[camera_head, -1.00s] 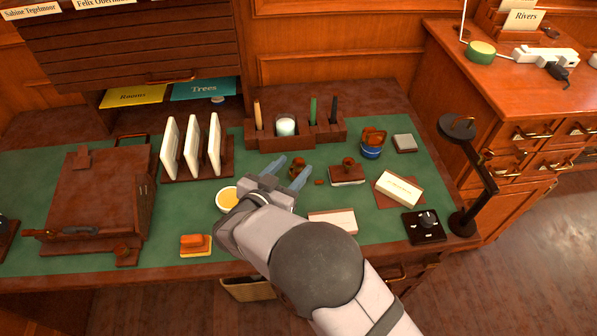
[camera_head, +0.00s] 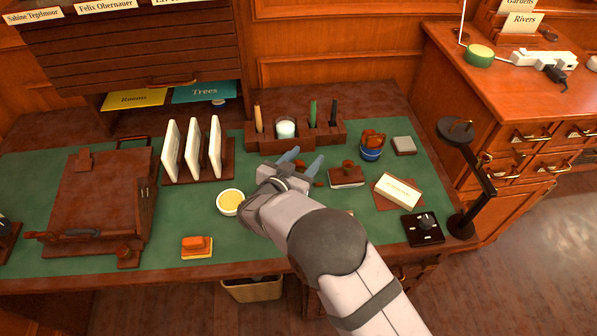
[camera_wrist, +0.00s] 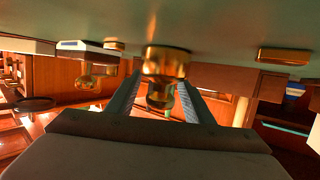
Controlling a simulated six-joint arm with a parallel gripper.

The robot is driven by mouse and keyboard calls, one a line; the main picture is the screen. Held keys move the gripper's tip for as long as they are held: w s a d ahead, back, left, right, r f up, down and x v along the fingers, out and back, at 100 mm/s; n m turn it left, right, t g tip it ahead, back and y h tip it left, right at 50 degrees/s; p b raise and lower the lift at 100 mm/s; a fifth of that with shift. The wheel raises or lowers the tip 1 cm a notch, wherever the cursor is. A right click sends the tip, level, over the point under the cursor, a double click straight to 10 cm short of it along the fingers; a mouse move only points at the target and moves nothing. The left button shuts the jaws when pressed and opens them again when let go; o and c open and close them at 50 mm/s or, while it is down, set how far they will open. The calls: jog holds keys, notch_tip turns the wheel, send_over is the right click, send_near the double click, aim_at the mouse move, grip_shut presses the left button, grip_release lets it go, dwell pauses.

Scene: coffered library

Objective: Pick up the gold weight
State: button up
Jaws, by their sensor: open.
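The gold weight (camera_wrist: 166,62) shows in the wrist view, which looks upside down, as a shiny cylinder with a narrower knob. It stands on the green desk top. My gripper (camera_wrist: 160,84) is open, with one finger on each side of the weight's knob; I cannot tell whether either finger touches it. In the head view, my gripper (camera_head: 301,160) is low over the desk, in front of the pen holder. There the weight is mostly hidden by the fingers and wrist.
The wooden pen holder (camera_head: 265,142) stands just behind my gripper. A knobbed blotter (camera_head: 347,177) lies to its right, and a yellow-filled bowl (camera_head: 230,202) to its left.

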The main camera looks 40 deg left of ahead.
grip_shut()
notch_tip(320, 180, up, 10)
dwell(0.9)
